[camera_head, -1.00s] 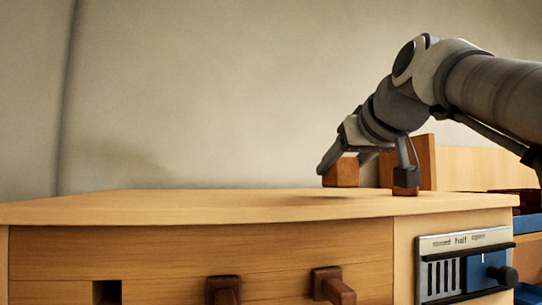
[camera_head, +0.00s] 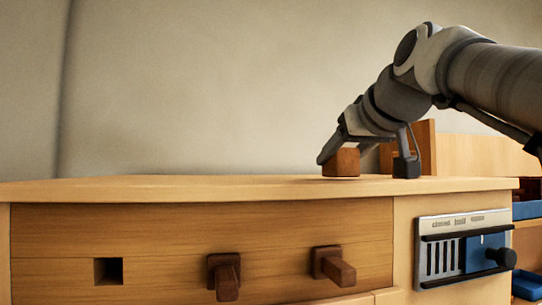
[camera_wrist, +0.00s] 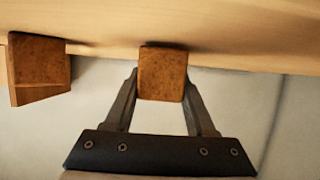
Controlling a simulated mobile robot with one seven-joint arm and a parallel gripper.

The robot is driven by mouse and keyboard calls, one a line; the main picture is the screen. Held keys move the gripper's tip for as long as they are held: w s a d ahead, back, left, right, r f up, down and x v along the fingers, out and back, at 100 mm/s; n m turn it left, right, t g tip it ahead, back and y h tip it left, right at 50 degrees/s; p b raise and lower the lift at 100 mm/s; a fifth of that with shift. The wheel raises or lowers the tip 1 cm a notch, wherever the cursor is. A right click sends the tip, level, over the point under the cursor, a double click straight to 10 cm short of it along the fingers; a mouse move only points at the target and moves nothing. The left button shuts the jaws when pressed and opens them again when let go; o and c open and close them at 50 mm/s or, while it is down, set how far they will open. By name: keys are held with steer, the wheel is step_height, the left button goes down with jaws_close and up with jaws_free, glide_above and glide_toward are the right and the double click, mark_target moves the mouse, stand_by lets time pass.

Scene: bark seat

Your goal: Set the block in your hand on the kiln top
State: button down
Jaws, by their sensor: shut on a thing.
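My gripper (camera_head: 364,164) is shut on a small brown block (camera_head: 342,163), low over the pale wooden kiln top (camera_head: 200,187). The block's underside meets the line of the top in the head view, with a dark shadow right under it; I cannot tell whether it touches. In the wrist view the block (camera_wrist: 162,73) sits between the two dark fingers, close to the wooden surface (camera_wrist: 230,25). The block looks about upright.
A brown upright wooden piece (camera_head: 428,148) stands behind my gripper; a similar brown piece (camera_wrist: 38,62) shows at left in the wrist view. The cabinet front has two dark pegs (camera_head: 225,275) and a slider panel (camera_head: 465,250). The top's left side is clear.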

steer(key=shift+f, duration=0.25)
steer(key=shift+c, duration=0.7)
jaws_free()
